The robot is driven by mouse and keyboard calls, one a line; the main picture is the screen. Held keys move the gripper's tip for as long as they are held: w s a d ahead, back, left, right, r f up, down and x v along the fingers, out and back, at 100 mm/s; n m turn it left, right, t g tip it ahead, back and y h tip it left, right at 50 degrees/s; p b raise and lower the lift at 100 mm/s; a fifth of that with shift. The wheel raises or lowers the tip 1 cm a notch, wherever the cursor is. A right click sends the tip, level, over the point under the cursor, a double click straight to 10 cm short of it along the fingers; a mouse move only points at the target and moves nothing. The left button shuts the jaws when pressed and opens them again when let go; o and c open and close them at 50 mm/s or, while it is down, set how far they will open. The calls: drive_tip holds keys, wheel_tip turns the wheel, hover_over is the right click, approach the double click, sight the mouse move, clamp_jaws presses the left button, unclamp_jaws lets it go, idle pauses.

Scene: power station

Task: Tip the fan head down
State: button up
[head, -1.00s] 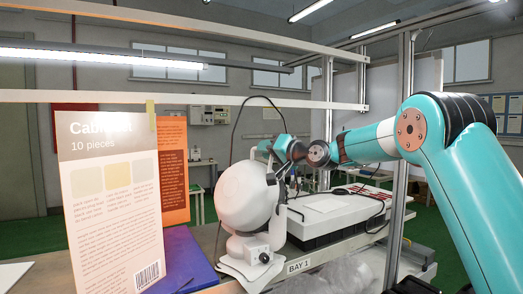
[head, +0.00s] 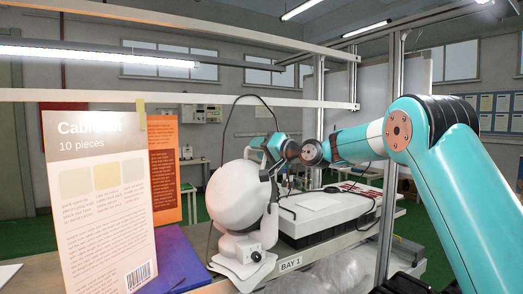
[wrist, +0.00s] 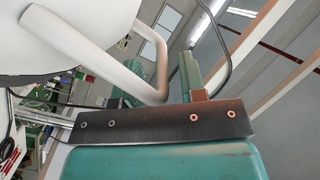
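The white fan (head: 238,200) stands on the bench in the head view, its large round head turned toward the left of the picture. My gripper (head: 268,146) is just above and behind the right side of the fan head. In the wrist view my gripper (wrist: 153,88) has its teal fingers apart. The bend of a white tubular handle (wrist: 90,50) on the fan lies between them. I cannot tell whether a finger touches it. Part of the round head fills the upper left.
A cable kit card (head: 100,200) and an orange sheet (head: 166,170) stand at the left. A blue folder (head: 185,255) lies by the fan. A white-topped case (head: 320,215) is at the right. A black cable (head: 250,97) loops overhead near metal rack posts.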

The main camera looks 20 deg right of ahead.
drive_tip(key=shift+s, duration=0.1)
drive_tip(key=shift+s+d+f+b, duration=0.15)
drive_tip(key=shift+s+d+b, duration=0.1)
drive_tip(key=shift+b, duration=0.15)
drive_tip(key=b+v, duration=0.8)
drive_tip(key=v, duration=0.8)
drive_tip(key=shift+s+r, duration=0.2)
drive_tip(key=shift+s, duration=0.05)
